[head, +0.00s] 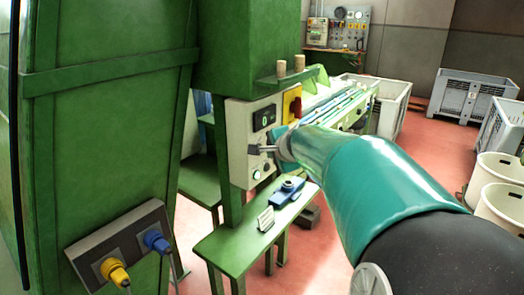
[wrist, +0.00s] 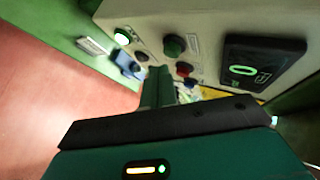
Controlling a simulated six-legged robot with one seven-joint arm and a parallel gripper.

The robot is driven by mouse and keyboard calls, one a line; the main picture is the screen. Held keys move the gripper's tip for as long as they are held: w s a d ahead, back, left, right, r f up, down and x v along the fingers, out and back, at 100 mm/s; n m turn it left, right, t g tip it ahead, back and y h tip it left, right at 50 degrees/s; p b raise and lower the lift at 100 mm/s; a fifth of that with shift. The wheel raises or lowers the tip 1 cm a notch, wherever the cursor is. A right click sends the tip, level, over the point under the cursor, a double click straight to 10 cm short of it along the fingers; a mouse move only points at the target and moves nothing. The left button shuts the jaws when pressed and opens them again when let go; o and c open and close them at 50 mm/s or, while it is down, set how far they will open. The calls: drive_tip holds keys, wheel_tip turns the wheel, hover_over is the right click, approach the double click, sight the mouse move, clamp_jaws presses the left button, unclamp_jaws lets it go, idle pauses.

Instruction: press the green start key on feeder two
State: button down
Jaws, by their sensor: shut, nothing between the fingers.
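The feeder's pale control panel (head: 238,141) faces me in the middle of the head view. My gripper (head: 254,150) is shut and empty, with its tip in front of the panel, below the black display (head: 264,117). I cannot tell whether it touches. In the wrist view a dark green round key (wrist: 174,45) stands beside a red key (wrist: 184,69). A brightly lit whitish-green button (wrist: 122,36) is farther left, and the display (wrist: 262,65) shows a green 0. In the head view my gripper hides part of the key area. No feeder number is readable.
A yellow and red switch (head: 292,103) is right of the display. A green shelf (head: 228,246) below holds a blue device (head: 287,189) and a small card stand (head: 265,219). Two corks (head: 281,69) stand on a ledge above. Red floor lies open to the right, before crates and tubs.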

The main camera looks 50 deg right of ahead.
drive_tip(key=shift+s+d, duration=0.2)
drive_tip(key=shift+s, duration=2.3)
